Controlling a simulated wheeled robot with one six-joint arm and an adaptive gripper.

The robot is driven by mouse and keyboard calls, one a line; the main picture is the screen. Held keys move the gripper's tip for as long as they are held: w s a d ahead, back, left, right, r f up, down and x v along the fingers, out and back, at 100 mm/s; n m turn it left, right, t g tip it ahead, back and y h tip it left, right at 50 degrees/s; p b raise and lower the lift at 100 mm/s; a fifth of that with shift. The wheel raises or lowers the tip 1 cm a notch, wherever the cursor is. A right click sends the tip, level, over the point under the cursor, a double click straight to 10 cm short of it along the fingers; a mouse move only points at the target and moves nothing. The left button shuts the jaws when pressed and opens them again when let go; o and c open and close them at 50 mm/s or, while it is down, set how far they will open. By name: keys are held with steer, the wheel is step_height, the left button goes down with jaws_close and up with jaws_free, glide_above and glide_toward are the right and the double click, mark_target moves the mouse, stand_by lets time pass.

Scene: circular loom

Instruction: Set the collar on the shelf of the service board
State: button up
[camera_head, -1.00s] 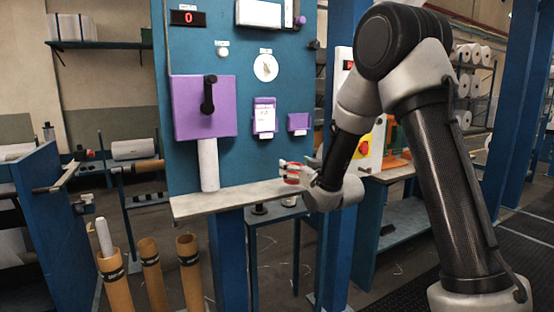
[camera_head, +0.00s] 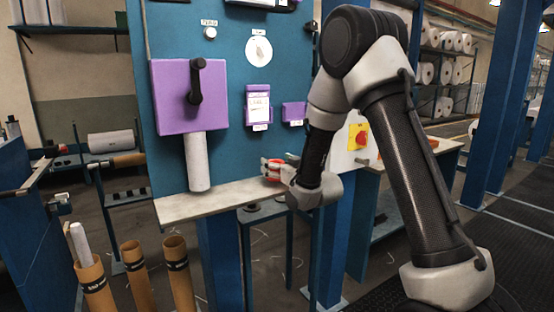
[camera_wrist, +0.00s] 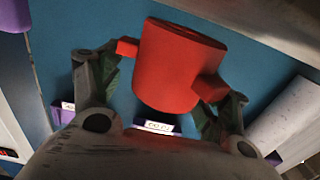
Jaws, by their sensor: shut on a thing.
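The collar (camera_wrist: 178,65) is a red cylinder with a small red block on each side. My gripper (camera_head: 272,170) is shut on it, with one finger at each side block in the wrist view. In the head view the collar is small and partly hidden by the fingers. The service board (camera_head: 225,100) is a blue upright panel. Its pale shelf (camera_head: 215,197) runs along the lower edge. My gripper is at the right part of the shelf, close to its surface. I cannot tell whether the collar touches the shelf.
A purple box (camera_head: 187,120) with a black handle is on the board, with a white roll (camera_head: 199,165) below it reaching down to the shelf. Cardboard tubes (camera_head: 132,270) stand at lower left. A blue post (camera_head: 335,230) stands right of the shelf.

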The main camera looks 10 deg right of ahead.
steer(key=shift+f, duration=0.2)
steer(key=shift+f, duration=0.5)
steer(key=o, duration=1.8)
steer(key=v, duration=0.7)
steer(key=shift+s, duration=0.25)
steer(key=shift+d, duration=0.1)
